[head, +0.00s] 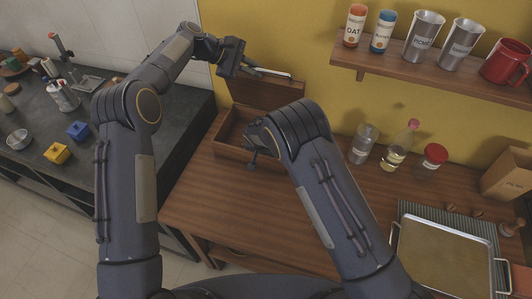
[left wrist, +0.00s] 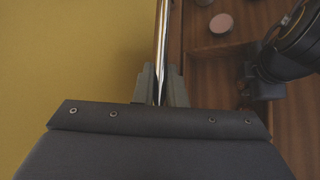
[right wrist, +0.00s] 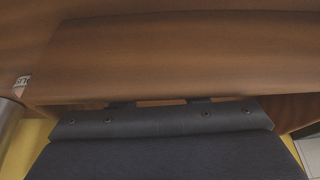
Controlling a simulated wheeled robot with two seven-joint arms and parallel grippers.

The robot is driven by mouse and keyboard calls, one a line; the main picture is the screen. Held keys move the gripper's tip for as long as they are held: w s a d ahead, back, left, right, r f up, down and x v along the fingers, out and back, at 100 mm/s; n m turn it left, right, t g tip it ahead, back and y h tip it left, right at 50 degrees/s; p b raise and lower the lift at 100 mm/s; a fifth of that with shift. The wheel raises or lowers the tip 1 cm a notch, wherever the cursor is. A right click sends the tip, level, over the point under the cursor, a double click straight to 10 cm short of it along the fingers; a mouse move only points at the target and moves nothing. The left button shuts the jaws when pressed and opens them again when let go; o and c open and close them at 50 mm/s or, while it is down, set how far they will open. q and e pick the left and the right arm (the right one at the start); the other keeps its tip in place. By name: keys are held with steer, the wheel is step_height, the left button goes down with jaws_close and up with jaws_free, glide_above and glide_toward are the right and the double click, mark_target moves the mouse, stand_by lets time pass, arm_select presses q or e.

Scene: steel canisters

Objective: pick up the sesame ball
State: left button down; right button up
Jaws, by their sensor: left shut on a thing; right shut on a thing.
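I cannot pick out the sesame ball for certain. Small brown round things (head: 477,212) lie by the tray at the right, too small to name. My left gripper (head: 236,65) is up by the yellow wall, shut on a long thin shiny metal tool (head: 270,73); the tool also shows between its fingers in the left wrist view (left wrist: 162,45). My right gripper (head: 252,160) is low at the open wooden box (head: 228,150), partly hidden by my arm. It is shut on a wooden part that fills the right wrist view (right wrist: 160,65).
The box's lid (head: 265,93) stands raised at the wall. A glass jar (head: 363,143), a bottle (head: 400,145) and a red-lidded jar (head: 432,158) stand to the right. A metal tray (head: 397,262) lies at the right. A shelf (head: 400,75) with cans hangs above.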

step_height(320, 180, up, 10)
stand_by(0.6)
